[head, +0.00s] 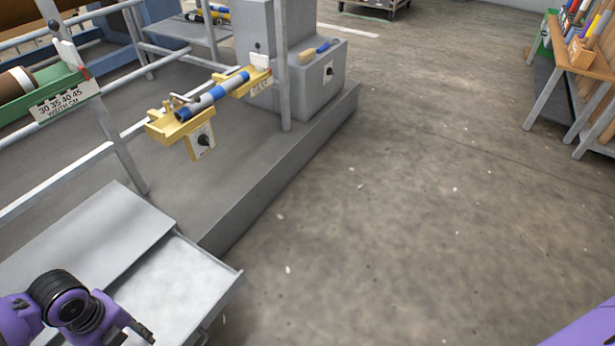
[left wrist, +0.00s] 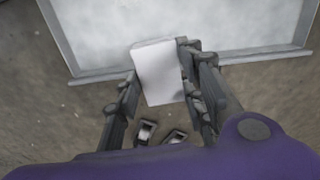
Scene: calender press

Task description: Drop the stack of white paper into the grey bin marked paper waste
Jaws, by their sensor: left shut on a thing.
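The stack of white paper (left wrist: 158,86) is between the fingers of my left gripper (left wrist: 160,82) in the left wrist view, and the gripper is shut on it. The stack's far end overlaps the near rim of a shallow grey drawer (left wrist: 238,55) in that view. In the head view my left gripper (head: 127,325) is at the lower left, partly cut off, and the stack is not visible there. No bin with a paper waste marking can be made out. My right gripper is out of view.
The open drawer (head: 222,289) juts out below a grey top (head: 95,235) in the head view. A grey platform (head: 255,185) with rails and a yellow bracket (head: 165,126) stands behind. A wooden rack (head: 585,62) is at far right. The middle floor is clear.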

